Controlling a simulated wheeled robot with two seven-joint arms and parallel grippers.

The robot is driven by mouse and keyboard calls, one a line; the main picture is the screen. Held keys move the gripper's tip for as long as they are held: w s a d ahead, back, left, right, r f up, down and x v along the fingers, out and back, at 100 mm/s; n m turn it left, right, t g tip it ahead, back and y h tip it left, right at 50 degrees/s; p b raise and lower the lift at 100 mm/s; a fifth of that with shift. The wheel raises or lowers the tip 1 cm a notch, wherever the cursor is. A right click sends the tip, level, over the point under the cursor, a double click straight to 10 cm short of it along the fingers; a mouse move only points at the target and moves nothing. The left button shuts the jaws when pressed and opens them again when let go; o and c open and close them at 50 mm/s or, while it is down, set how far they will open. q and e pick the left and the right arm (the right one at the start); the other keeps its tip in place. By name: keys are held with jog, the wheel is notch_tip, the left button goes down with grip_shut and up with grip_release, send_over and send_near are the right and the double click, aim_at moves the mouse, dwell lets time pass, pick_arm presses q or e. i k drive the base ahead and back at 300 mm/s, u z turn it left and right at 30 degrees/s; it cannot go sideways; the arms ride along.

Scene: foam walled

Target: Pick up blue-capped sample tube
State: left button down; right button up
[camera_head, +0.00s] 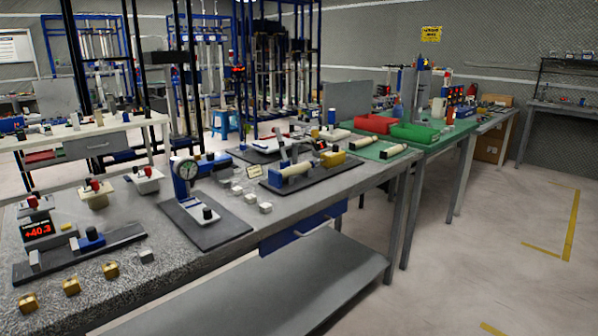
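I cannot single out a blue-capped sample tube with certainty. A pale cylinder with a blue part at one end (292,172) lies on a dark plate on the near bench. Two cream tubes with dark ends lie on the green mat at the bench's far end, one nearer the right edge (393,151) and one behind it (362,143). At this size I cannot tell their cap colour. Neither of my grippers is in view.
The near grey bench (225,245) holds a dial gauge stand (185,178), a red-digit display (38,228) and several brass blocks. A blue drawer (303,231) and lower shelf (260,300) sit below. Red (373,123) and green (414,133) bins stand beyond. Floor at right is clear.

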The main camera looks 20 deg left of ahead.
aim_at(295, 170)
jog(key=z, duration=0.3)
jog(key=i, duration=1.2)
jog(key=u, duration=0.3)
